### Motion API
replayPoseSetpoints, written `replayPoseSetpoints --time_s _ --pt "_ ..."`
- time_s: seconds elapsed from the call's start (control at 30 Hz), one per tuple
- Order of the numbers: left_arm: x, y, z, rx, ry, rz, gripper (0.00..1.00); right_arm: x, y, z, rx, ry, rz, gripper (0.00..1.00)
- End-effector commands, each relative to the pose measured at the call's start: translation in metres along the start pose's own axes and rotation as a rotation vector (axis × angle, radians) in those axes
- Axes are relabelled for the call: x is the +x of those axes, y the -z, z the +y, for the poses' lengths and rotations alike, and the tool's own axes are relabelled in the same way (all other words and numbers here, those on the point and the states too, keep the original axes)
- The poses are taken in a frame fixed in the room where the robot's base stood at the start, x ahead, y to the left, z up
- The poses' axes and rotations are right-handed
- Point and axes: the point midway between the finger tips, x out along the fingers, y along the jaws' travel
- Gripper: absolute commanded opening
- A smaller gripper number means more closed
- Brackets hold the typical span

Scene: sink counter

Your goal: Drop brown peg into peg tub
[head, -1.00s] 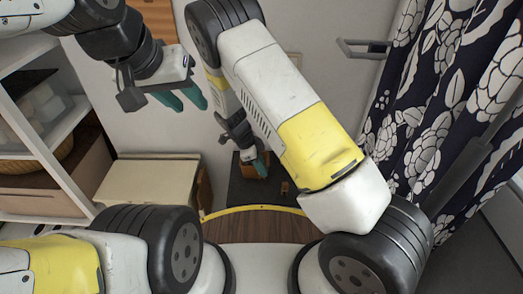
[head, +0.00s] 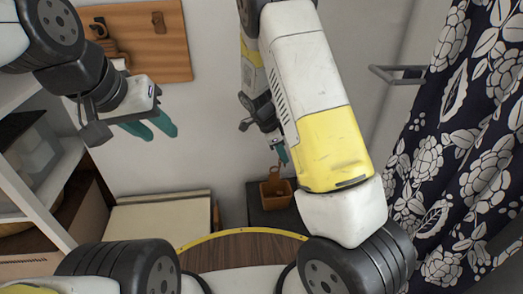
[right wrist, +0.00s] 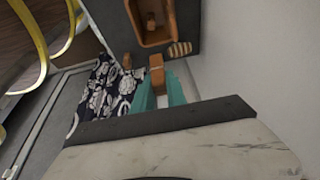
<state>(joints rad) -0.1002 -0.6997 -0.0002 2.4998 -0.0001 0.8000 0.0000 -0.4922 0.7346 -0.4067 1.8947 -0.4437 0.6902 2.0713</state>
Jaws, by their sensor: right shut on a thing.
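The peg tub (head: 277,203) is a small orange-brown open box on a dark surface, low in the middle of the head view. In the right wrist view the tub (right wrist: 137,12) is at the top, with a small brown piece (right wrist: 151,22) inside. My right gripper (head: 282,152) is above the tub in the head view. Its teal fingers (right wrist: 158,88) are shut on a brown peg (right wrist: 157,72). In the wrist view the peg is below the tub's near wall; its height over the tub is unclear. My left gripper (head: 150,129) is empty and open, far from the tub.
A striped piece (right wrist: 180,48) and a small brown piece (right wrist: 127,62) lie near the tub. A wooden board (head: 150,45) with pegs hangs on the wall. A patterned curtain (head: 440,170) and a towel bar (head: 395,75) are at right, shelves (head: 40,185) at left.

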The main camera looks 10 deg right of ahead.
Motion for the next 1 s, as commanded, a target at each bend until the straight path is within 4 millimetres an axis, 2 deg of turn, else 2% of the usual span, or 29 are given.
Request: replayPoseSetpoints --time_s 0.17,0.6,1.0 --pt "0.0 0.0 0.0 0.0 0.0 0.0 0.36 0.006 0.005 0.001 -0.002 -0.002 0.002 0.0" --pt "0.0 0.0 0.0 0.0 0.0 0.0 0.36 0.049 -0.014 0.0 -0.002 -0.001 0.002 0.0" --pt "0.0 0.0 0.0 0.0 0.0 0.0 0.36 0.055 -0.017 0.0 -0.001 0.0 0.001 0.0"
